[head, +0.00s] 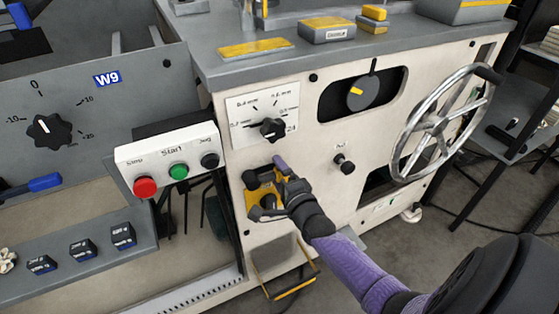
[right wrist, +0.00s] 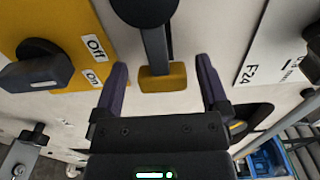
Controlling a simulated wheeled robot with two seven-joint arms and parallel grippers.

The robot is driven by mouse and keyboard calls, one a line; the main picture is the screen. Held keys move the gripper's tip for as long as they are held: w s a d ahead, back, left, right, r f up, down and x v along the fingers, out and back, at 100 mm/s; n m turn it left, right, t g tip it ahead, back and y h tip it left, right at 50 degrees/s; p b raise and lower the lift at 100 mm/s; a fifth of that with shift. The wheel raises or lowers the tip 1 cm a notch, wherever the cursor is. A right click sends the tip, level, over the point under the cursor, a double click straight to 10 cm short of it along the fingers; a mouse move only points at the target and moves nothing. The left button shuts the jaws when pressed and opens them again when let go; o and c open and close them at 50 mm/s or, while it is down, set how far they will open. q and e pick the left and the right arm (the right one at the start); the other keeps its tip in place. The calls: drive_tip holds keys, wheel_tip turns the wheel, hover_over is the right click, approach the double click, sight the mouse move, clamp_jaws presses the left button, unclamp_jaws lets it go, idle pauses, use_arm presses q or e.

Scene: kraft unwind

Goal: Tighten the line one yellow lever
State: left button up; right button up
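In the right wrist view a lever with a grey shaft and a yellow end block (right wrist: 162,78) hangs from a dark round pivot at the top. My right gripper (right wrist: 163,85) is open, with one purple finger on each side of the yellow end. Gaps show between both fingers and the block. In the head view my right gripper (head: 271,188) is at the machine's front, by a yellow panel (head: 256,196) below the dial plate. The gripper and wrist hide most of the lever there. My left gripper is not in view.
A dark rotary switch (right wrist: 38,72) on a yellow Off/On plate is beside the lever. The control box (head: 170,160) with red, green and black buttons is left of the gripper. A black knob (head: 344,164) and a handwheel (head: 440,125) are to the right.

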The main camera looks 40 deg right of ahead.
drive_tip(key=shift+s, duration=0.1)
use_arm(q)
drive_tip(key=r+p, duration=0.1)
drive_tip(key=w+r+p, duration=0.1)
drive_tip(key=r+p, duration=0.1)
drive_tip(key=p, duration=0.1)
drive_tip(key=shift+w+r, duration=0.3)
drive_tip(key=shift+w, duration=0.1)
use_arm(e)
drive_tip(key=v, duration=0.9)
drive_tip(key=shift+s+a, duration=0.15)
drive_tip(key=shift+s, duration=0.15)
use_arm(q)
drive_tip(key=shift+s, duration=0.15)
